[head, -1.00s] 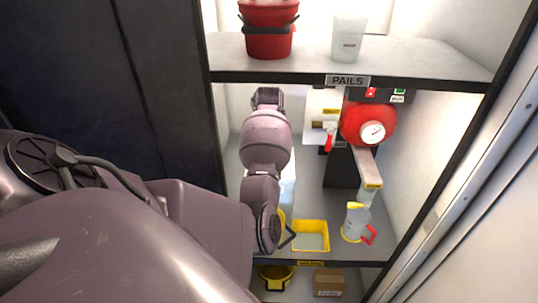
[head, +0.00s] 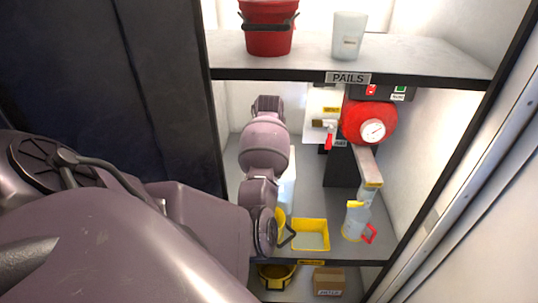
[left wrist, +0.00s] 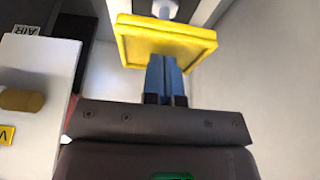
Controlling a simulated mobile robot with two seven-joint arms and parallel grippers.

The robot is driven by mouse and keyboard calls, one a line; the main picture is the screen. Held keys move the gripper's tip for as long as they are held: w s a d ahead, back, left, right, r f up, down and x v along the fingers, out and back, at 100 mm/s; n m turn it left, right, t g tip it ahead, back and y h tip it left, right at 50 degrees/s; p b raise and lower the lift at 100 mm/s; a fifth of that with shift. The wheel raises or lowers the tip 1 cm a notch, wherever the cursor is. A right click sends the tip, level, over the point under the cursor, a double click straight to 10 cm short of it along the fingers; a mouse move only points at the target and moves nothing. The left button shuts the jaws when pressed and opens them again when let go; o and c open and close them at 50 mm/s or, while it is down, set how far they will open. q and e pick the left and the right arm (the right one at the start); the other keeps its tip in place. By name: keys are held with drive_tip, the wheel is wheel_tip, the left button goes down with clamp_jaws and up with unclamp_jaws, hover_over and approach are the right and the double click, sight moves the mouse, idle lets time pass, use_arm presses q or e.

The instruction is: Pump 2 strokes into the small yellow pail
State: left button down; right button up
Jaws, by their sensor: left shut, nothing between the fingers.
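A yellow pail (head: 281,217) stands on the middle shelf, mostly hidden behind my left arm; only a strip of its yellow side and a dark handle show. My left gripper is hidden in the head view. In the left wrist view its blue fingers (left wrist: 166,80) are closed together with nothing between them. Their tips are at a square yellow plate (left wrist: 165,42) on a grey rod. I cannot tell whether they touch it. This plate is hidden in the head view. My right gripper is in neither view.
A yellow-rimmed tray (head: 310,248) lies right of the pail. A white valve panel (left wrist: 28,85) is beside the gripper. The upper shelf (head: 300,75) holds a red pail (head: 267,30).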

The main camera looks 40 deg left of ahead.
use_arm(q)
drive_tip(key=shift+f+b, duration=0.35)
drive_tip(key=shift+f, duration=1.25)
drive_tip(key=shift+r+p, duration=1)
drive_tip(key=shift+r, duration=2.15)
drive_tip(key=shift+f, duration=0.15)
drive_tip(key=shift+f+b, duration=0.8)
drive_tip(key=shift+f, duration=2.25)
drive_tip(key=shift+r, duration=0.15)
